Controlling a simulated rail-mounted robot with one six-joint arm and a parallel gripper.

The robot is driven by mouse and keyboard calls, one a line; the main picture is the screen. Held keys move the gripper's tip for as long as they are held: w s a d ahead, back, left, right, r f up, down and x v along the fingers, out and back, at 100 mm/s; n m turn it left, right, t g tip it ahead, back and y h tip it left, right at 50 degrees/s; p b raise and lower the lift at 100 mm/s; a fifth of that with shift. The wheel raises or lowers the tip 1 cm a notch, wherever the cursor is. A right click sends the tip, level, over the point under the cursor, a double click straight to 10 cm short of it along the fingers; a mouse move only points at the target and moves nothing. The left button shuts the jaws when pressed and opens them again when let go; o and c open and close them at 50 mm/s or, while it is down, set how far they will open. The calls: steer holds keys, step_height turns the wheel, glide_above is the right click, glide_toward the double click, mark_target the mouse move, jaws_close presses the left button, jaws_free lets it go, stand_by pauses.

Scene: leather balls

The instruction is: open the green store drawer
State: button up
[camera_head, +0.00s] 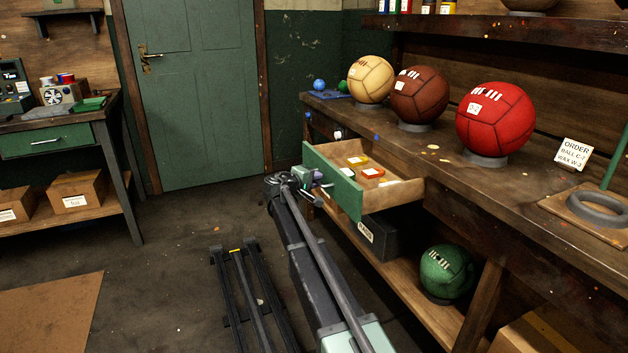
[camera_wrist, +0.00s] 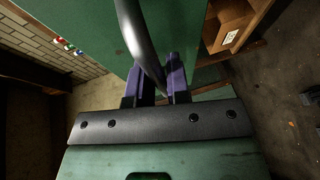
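A green-fronted drawer (camera_head: 333,180) under the right workbench is pulled well out, and its wooden inside shows. A few small tins lie in it, among them a yellow one (camera_head: 357,160) and an orange one (camera_head: 373,172). My gripper (camera_head: 314,178) is at the outer face of this drawer front. In the wrist view, the two dark purple fingers (camera_wrist: 160,84) stand on either side of the dark curved handle bar (camera_wrist: 140,38), closed around it. The green drawer front fills the upper middle of that view.
Several leather balls, including a red one (camera_head: 496,118), stand on the right workbench top (camera_head: 440,150). A second green drawer (camera_head: 45,141) in the left bench is shut. Open floor lies between.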

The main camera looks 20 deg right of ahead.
steer(key=o, duration=0.3)
steer(key=p+v, duration=0.2)
steer(key=v, duration=0.9)
steer(key=shift+d, duration=0.1)
steer(key=s+a+f+m+g+y, duration=0.2)
steer(key=s+f+y, duration=0.3)
steer(key=s, duration=0.8)
steer(key=s+a+f+m+g+y, duration=0.1)
steer(key=s+a+f+g+y, duration=0.2)
steer(key=s, duration=1)
steer(key=s+a+f+m+g+y, duration=0.15)
steer(key=s+f+y, duration=0.45)
steer(key=s, duration=0.8)
steer(key=shift+g, duration=0.45)
steer(key=r+p, duration=1.9)
steer(key=w+d+r+p, duration=0.1)
steer(key=r+p, duration=0.8)
steer(key=shift+r+p, duration=0.35)
